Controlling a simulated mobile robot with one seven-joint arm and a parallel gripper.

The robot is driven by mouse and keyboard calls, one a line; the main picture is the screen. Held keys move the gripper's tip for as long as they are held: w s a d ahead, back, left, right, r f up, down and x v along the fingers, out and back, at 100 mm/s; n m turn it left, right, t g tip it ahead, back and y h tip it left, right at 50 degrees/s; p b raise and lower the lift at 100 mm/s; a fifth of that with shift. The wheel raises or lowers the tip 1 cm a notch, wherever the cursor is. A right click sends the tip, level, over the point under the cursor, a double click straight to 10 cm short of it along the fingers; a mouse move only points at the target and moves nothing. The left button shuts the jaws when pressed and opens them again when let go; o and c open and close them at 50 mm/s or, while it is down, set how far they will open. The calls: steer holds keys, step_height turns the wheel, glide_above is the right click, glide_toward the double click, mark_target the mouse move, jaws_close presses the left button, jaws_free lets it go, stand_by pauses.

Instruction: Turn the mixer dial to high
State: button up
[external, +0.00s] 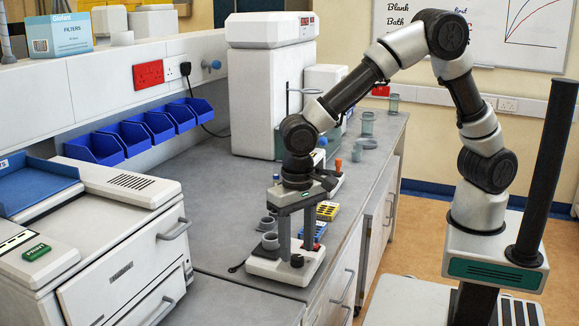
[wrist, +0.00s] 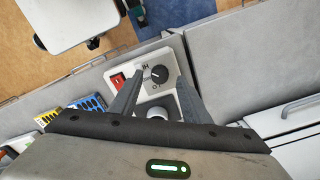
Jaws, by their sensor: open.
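The mixer (external: 270,268) is a small white box on the grey bench, near its front edge. In the wrist view the mixer (wrist: 143,95) carries a round black dial (wrist: 159,74), a red switch (wrist: 118,80) and a grey round part (wrist: 156,112). The dial also shows in the external view (external: 297,261). A pale mark shows on the dial, but its exact setting is too small to read. My gripper (external: 296,248) points down over the mixer. In the wrist view its fingers (wrist: 159,80) are apart, one on each side of the dial; contact is not clear.
A yellow rack (external: 327,211) and a blue rack (external: 314,231) stand just behind the mixer. A white drawer unit (external: 125,265) is on the left. A large white machine (external: 262,100) and several blue bins (external: 95,150) line the wall. The middle of the bench is clear.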

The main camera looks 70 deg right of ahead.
mark_target(297, 256)
step_height(297, 256, up, 15)
steer(key=p, duration=0.1)
steer(key=shift+r, duration=0.2)
steer(key=s+d+r+n+t+y+p, duration=0.1)
steer(key=d+r, duration=0.3)
steer(key=d, duration=0.3)
steer(key=s+d+r+n+t+p, duration=0.1)
steer(key=s+d+r+p, duration=0.1)
steer(key=d+r, duration=0.35)
steer(key=s+d+n+t+h+p, duration=0.1)
steer(key=s+d+n+t+p, duration=0.25)
steer(key=s+d, duration=0.95)
step_height(297, 256, down, 28)
steer(key=w+d+b, duration=0.2)
steer(key=b, duration=2.7)
